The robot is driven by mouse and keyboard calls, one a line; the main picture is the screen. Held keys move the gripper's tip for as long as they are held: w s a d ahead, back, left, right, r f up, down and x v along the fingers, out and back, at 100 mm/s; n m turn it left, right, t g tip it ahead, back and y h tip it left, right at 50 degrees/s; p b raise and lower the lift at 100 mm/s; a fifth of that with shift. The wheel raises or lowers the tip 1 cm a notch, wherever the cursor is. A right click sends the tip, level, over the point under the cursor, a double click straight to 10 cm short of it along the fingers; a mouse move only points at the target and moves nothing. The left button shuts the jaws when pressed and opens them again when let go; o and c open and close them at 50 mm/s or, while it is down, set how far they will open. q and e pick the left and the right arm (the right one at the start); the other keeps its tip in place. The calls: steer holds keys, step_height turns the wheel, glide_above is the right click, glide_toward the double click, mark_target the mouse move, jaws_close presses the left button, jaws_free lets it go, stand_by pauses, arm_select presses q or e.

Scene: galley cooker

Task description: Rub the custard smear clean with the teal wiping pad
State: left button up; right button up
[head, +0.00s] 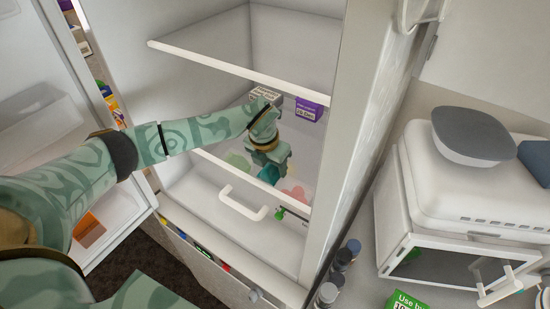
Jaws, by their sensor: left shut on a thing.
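My left gripper (268,157) reaches into the open fridge and points down at the lower shelf. It is shut on the teal wiping pad (269,175), which shows just below the fingers. The pad is at or close above the shelf; I cannot tell whether it touches. A pale green smear (237,160) lies on the shelf to the left of the gripper. A pink smear (294,192) lies to the right of the pad. I cannot make out a yellow custard smear; the gripper and pad cover part of the shelf. My right gripper is not in view.
A purple box (311,108) and a white-labelled box (266,96) stand behind the gripper. An upper shelf edge (240,72) runs above my arm. A white drawer handle (241,205) is in front. The open fridge door (45,110) is at left, a white appliance (470,180) at right.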

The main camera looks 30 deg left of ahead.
arm_select(q)
steer(key=shift+s, duration=0.25)
steer(key=shift+w+d+f+b, duration=0.15)
steer(key=shift+w+f+b, duration=0.05)
steer(key=shift+w+b, duration=0.75)
steer(key=shift+w+r+p, duration=0.1)
steer(key=shift+p, duration=0.2)
steer(key=shift+s+p, duration=0.45)
steer(key=shift+p, duration=0.1)
steer(key=shift+s+a+r+p, duration=0.1)
steer(key=shift+s+a+p, duration=0.1)
steer(key=shift+s+p, duration=0.25)
steer(key=shift+w+d+f+b, duration=0.1)
steer(key=shift+w+f+b, duration=0.1)
steer(key=shift+w+b, duration=0.25)
steer(key=shift+w+d+b, duration=0.15)
steer(key=shift+w+b, duration=0.4)
steer(key=shift+w, duration=0.05)
steer(key=shift+s+r+p, duration=0.2)
steer(key=shift+s+p, duration=0.1)
steer(key=shift+p, duration=0.15)
steer(key=shift+s, duration=0.25)
